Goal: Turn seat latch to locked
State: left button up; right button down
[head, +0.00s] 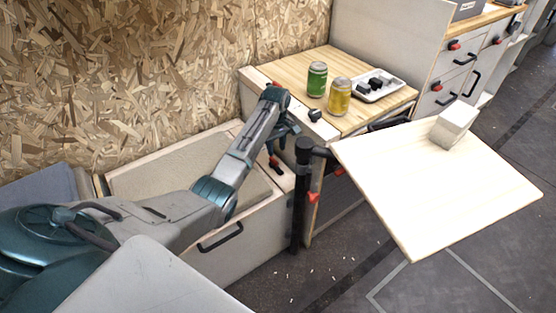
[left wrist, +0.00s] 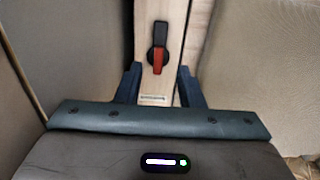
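The seat latch (left wrist: 158,52) has a black knob and a red-tipped lever, on a pale wooden strip with a small label below it. In the left wrist view its lever points down towards the gripper, with the red end low. In the head view the latch (head: 274,162) shows small on the bench's right end, just below my left gripper (head: 284,140). The left gripper's two dark fingers (left wrist: 160,88) are apart, one on each side of the strip. The latch appears beyond them, and I see no contact. My right gripper is in neither view.
A wooden counter (head: 285,66) holds a green can (head: 317,80), a yellow can (head: 339,96) and a white tray (head: 394,90). A pale swing table (head: 430,195) on a black post (head: 298,205) stands close right of the gripper. A chipboard wall (head: 150,70) rises behind the bench.

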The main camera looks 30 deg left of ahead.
aim_at(277, 163)
pick_arm(q)
notch_tip(277, 163, down, 7)
jog(key=shift+w+f+b, duration=0.1)
jog(key=shift+f+b, duration=0.05)
jog(key=shift+b, duration=0.5)
grip_shut()
